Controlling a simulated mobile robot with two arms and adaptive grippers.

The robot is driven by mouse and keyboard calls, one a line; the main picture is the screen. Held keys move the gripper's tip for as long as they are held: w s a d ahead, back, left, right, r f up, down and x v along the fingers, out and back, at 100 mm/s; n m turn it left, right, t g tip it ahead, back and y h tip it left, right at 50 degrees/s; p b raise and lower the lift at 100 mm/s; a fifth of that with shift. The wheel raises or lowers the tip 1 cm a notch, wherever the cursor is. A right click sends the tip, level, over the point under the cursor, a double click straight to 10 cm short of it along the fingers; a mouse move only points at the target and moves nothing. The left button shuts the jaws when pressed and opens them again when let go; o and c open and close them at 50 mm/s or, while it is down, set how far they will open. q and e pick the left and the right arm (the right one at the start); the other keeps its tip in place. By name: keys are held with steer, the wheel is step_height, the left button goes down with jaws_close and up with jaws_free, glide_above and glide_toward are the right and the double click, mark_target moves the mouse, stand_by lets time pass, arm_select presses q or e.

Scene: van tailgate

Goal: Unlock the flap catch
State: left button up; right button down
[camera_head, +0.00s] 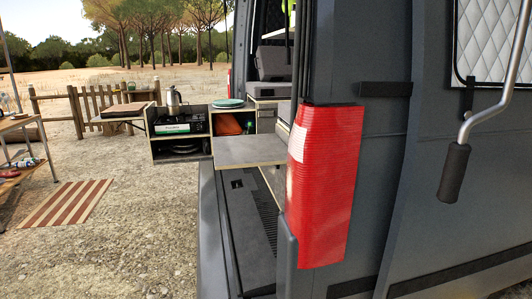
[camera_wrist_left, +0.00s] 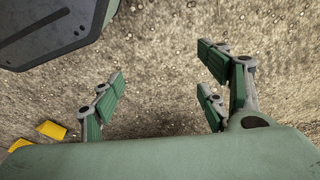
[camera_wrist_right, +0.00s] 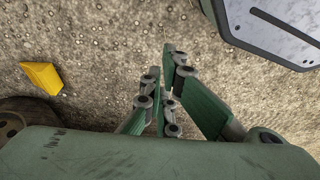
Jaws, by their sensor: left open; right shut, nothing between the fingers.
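No part that I can surely name as the flap catch shows. In the head view, a quilted silver panel (camera_head: 490,40) in a dark frame sits on the grey van side at the upper right. A small black fitting (camera_head: 468,97) is at its lower left edge. A bent metal rod with a dark grip (camera_head: 455,172) hangs in front of that side. Neither gripper shows in the head view. In the left wrist view my left gripper (camera_wrist_left: 162,78) is open and empty above gravel. In the right wrist view my right gripper (camera_wrist_right: 162,64) is shut and empty above gravel.
The van's red tail light (camera_head: 325,185) and rear corner stand close ahead. A pull-out kitchen box (camera_head: 212,140) with a stove, kettle and grey board extends at the tailgate. A striped mat (camera_head: 65,204) lies on open gravel at left. Yellow wedges (camera_wrist_right: 40,77) lie on the ground.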

arm_select(q)
steer(key=s+a+f+p, duration=0.1)
steer(key=s+f+p, duration=0.1)
steer(key=s, duration=0.4)
steer(key=s+a+f+g+p, duration=0.1)
steer(key=s+f+p, duration=0.1)
steer(key=s+p, duration=0.3)
steer(key=s+a+f+p, duration=0.1)
steer(key=s+f+p, duration=0.1)
steer(key=s, duration=0.5)
steer(key=shift+f+p, duration=0.2)
steer(key=shift+p, duration=0.45)
arm_select(e)
steer(key=s+d+f, duration=0.1)
steer(key=s+f, duration=0.2)
steer(key=s, duration=0.6)
steer(key=s+d+f+g, duration=0.1)
steer(key=s+d+f, duration=0.1)
steer(key=s, duration=0.7)
steer(key=shift+f, duration=0.7)
